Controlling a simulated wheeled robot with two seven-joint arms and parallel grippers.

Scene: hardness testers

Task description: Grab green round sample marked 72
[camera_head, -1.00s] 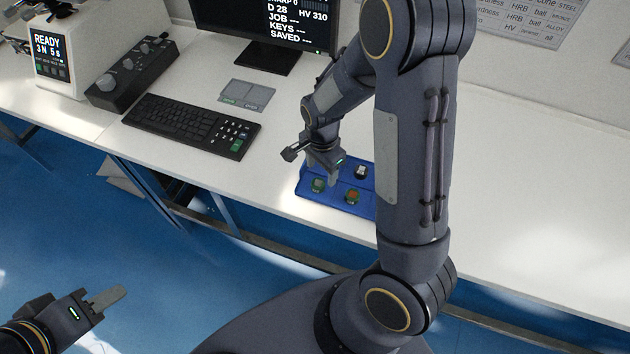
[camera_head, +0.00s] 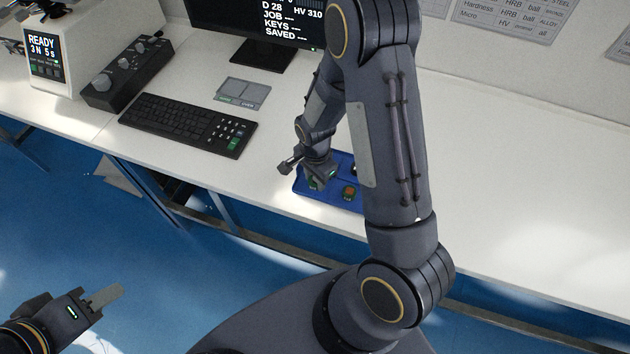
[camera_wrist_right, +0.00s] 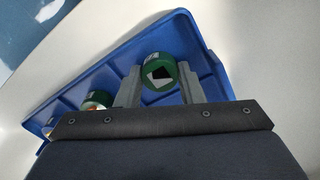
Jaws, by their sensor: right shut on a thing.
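The green round sample (camera_wrist_right: 160,72) stands in the blue tray (camera_wrist_right: 199,48), with a dark and white face on top; I cannot read a number on it. My right gripper (camera_wrist_right: 158,78) is shut on it, one finger on each side. In the head view my right gripper (camera_head: 318,175) is down at the left part of the tray and mostly hides this sample. My left gripper (camera_head: 112,298) is low at the left, away from the table; its fingers overlap, so its opening is unclear.
A keyboard (camera_head: 187,123), a control box (camera_head: 127,75) and a monitor (camera_head: 262,20) stand to the left. The table on the right is clear.

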